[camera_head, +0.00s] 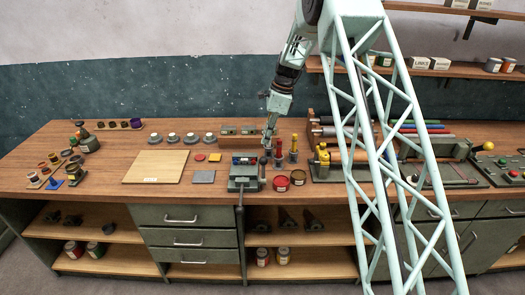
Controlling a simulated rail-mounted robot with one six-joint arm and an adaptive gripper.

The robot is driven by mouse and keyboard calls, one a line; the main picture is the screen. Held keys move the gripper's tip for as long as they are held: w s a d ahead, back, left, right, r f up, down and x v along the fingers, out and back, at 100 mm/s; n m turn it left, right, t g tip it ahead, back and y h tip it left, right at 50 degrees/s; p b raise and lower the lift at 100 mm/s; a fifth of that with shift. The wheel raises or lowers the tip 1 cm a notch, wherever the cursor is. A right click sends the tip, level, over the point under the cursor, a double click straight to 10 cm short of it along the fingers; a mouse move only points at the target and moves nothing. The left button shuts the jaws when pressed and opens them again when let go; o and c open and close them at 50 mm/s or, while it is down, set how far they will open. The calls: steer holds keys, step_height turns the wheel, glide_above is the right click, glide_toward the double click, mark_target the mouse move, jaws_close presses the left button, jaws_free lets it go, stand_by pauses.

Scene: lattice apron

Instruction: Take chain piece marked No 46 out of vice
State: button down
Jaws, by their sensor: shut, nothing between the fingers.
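The grey-green vice (240,184) is fixed at the front edge of the wooden bench, with its handle hanging down in front. Something dark shows at its jaws, but it is too small to tell whether it is a chain piece, and no No 46 mark can be read. My gripper (267,143) points down, shut and empty, above and slightly right of the vice jaws and apart from them.
A pale board (156,167) lies left of the vice, beside small coloured squares and a grey plate (204,177). My lattice arm covers part of the bench's right side.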

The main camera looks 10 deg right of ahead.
mark_target(249, 160)
steer(key=shift+x, duration=4.95)
steer(key=shift+w+a+p, duration=0.15)
steer(key=shift+w+a, duration=0.05)
steer(key=shift+a, duration=0.6)
steer(key=shift+w+a+p, duration=0.15)
steer(key=shift+a, duration=0.7)
steer(key=shift+w+a+p, duration=0.15)
steer(key=shift+w+a, duration=0.05)
steer(key=shift+a, duration=0.6)
steer(key=shift+r, duration=0.15)
steer(key=p+v, duration=0.4)
steer(key=v, duration=0.5)
steer(key=shift+r, duration=0.4)
steer(key=shift+d, duration=0.1)
